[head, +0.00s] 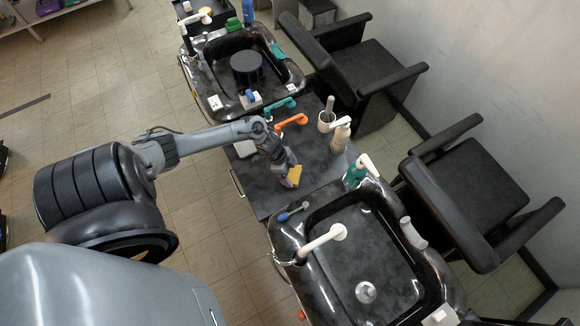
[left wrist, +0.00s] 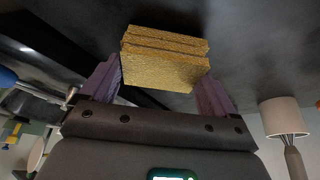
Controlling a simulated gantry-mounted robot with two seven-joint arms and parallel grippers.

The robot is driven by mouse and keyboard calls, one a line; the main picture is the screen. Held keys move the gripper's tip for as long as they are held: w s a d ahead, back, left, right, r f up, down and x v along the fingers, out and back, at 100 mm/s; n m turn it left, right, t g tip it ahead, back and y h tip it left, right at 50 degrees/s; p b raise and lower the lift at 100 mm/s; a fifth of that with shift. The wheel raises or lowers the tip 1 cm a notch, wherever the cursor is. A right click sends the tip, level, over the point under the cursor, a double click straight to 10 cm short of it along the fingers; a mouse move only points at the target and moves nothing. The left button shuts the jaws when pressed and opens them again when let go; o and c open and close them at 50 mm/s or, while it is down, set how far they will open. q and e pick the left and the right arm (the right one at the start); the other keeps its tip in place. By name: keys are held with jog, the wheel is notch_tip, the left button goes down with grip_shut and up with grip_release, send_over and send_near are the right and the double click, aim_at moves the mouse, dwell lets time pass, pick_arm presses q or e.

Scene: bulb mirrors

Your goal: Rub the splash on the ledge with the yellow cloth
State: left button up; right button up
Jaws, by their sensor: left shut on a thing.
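The yellow cloth (head: 293,177) is a folded, layered pad. My left gripper (head: 285,170) is shut on it, over the dark ledge (head: 318,190) between the two basins. In the left wrist view the cloth (left wrist: 165,62) sits between the two purple fingers of my left gripper (left wrist: 160,85), with the dark surface beyond it. I cannot tell whether the cloth touches the ledge. I cannot make out the splash; the cloth and gripper may hide it. My right gripper is not in view.
A black basin (head: 290,225) with a white tap lies in front, another (head: 215,100) behind. On the ledge stand an orange tap-like piece (head: 290,122), a cup with a handle in it (head: 326,121) and a beige bottle (head: 340,137). A green bottle (head: 354,175) stands by the front basin.

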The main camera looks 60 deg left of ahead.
pick_arm(q)
jog(key=r+p, duration=0.1)
jog(key=r, duration=0.1)
jog(key=a+r+p, duration=0.1)
jog(key=shift+w+r, duration=0.1)
jog(key=shift+r, duration=0.3)
jog(key=shift+d+r+p, duration=0.1)
jog(key=shift+r+p, duration=0.25)
jog(key=shift+p, duration=0.1)
notch_tip(320, 180, up, 2)
jog(key=shift+r+p, duration=0.1)
jog(key=shift+p, duration=1.05)
jog(key=shift+r+p, duration=0.4)
